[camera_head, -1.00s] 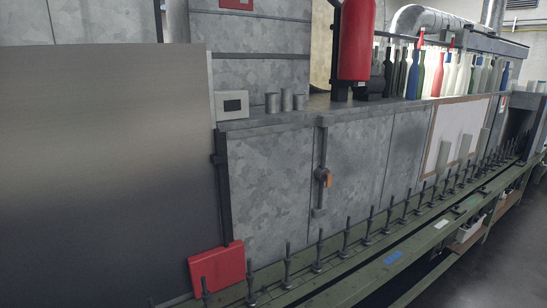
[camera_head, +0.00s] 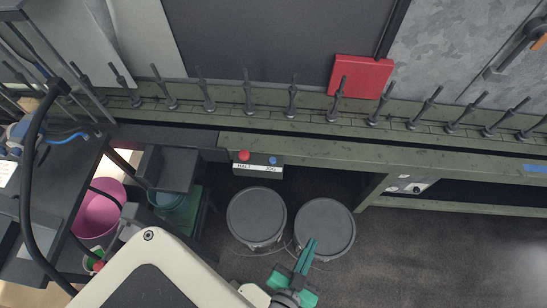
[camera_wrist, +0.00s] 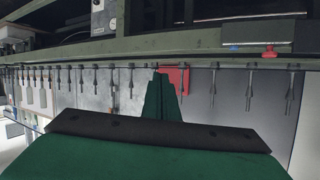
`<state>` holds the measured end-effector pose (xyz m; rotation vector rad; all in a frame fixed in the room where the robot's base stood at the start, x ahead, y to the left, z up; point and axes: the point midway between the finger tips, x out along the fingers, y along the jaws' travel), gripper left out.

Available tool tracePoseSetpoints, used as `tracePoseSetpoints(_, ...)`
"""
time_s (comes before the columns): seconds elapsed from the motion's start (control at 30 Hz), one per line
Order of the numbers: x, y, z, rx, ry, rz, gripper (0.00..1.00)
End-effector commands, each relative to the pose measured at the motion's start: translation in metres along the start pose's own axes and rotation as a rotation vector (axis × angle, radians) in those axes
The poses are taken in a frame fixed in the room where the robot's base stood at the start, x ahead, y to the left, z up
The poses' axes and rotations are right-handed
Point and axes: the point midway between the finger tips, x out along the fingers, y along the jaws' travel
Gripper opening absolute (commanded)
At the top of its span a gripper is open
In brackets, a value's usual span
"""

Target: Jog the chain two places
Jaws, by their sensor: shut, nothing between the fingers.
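The chain of upright dark spindles (camera_head: 249,92) runs along a green rail; it also shows in the wrist view (camera_wrist: 131,78). A small control box (camera_head: 257,169) hangs on the rail's front edge. It carries a red button (camera_head: 244,155) on the left and a blue button (camera_head: 273,160) on the right, above a label reading JOG. In the wrist view the blue button (camera_wrist: 234,47) and red button (camera_wrist: 268,51) are at upper right. My gripper (camera_head: 310,243) has green fingers, shut and empty, in front of the rail, below and right of the box, apart from it.
Two grey lidded drums (camera_head: 257,217) (camera_head: 325,228) stand on the floor below the box. A pink bucket (camera_head: 98,208) stands at left. A red plate (camera_head: 362,77) is behind the spindles. Grey floor at right is open.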

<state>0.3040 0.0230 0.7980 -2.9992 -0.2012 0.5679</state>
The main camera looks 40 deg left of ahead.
Motion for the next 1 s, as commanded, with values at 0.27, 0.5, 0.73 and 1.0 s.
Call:
tracePoseSetpoints(0.27,0.07,-0.016,0.008,0.056,-0.083,-0.04,0.0)
tracePoseSetpoints(0.5,0.125,-0.037,0.005,0.125,-0.147,-0.031,0.0)
tracePoseSetpoints(0.73,0.171,-0.069,-0.007,0.211,-0.195,-0.002,0.0)
tracePoseSetpoints(1.0,0.211,-0.122,-0.028,0.337,-0.245,0.047,0.0)
